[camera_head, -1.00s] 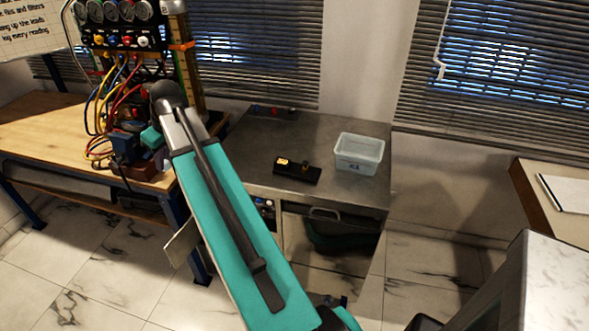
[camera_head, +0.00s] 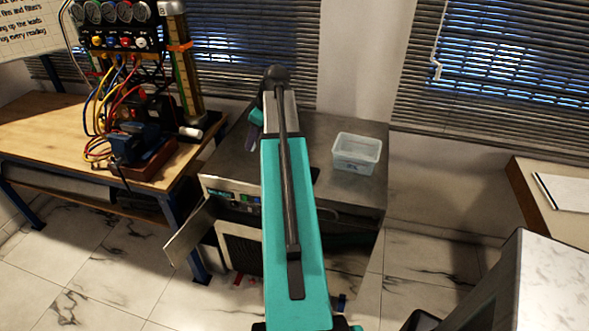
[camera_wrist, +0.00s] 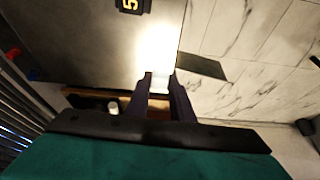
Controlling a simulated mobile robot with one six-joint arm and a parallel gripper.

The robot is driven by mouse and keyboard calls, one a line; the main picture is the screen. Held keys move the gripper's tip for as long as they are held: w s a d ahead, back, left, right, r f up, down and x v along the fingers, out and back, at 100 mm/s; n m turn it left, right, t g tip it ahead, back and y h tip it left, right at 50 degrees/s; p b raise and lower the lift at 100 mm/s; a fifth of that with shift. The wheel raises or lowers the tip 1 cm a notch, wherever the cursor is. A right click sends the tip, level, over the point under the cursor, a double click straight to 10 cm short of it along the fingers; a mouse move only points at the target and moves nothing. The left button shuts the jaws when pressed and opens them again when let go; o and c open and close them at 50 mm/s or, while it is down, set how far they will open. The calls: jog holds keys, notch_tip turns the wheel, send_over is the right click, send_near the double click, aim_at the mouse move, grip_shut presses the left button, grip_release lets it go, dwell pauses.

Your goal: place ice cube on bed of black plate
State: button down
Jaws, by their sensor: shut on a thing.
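My gripper (camera_wrist: 160,84) is shut on a pale, whitish ice cube (camera_wrist: 159,83), held between the two dark fingertips in the wrist view. Glare around it blurs its outline. In the head view my gripper (camera_head: 251,139) hangs over the left part of the grey bench top; the cube cannot be made out there. The black plate (camera_wrist: 133,5), with a yellow mark on it, shows at the top edge of the wrist view, apart from the cube. In the head view my arm hides most of it; only a dark edge (camera_head: 315,174) shows.
A translucent whitish tub (camera_head: 357,152) stands right on the grey bench (camera_head: 345,125). The wooden bench (camera_head: 50,125) at left carries a gauge rig with coloured leads and a blue vise-like device (camera_head: 132,148). An open panel (camera_head: 190,232) sticks out below the grey bench.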

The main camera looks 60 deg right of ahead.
jog(key=s+d, duration=0.9)
jog(key=s, duration=0.2)
jog(key=shift+d+f+n+p, duration=0.3)
jog(key=shift+d+f+n, duration=0.1)
jog(key=shift+f, duration=0.05)
jog(key=shift+s+f, duration=0.1)
jog(key=shift+f+p, duration=0.95)
jog(key=shift+f, duration=2.1)
jog(key=shift+f+p, duration=0.65)
jog(key=shift+f, duration=1.2)
jog(key=shift+f, duration=0.15)
jog(key=c, duration=1.5)
grip_release()
jog(key=shift+c, duration=0.2)
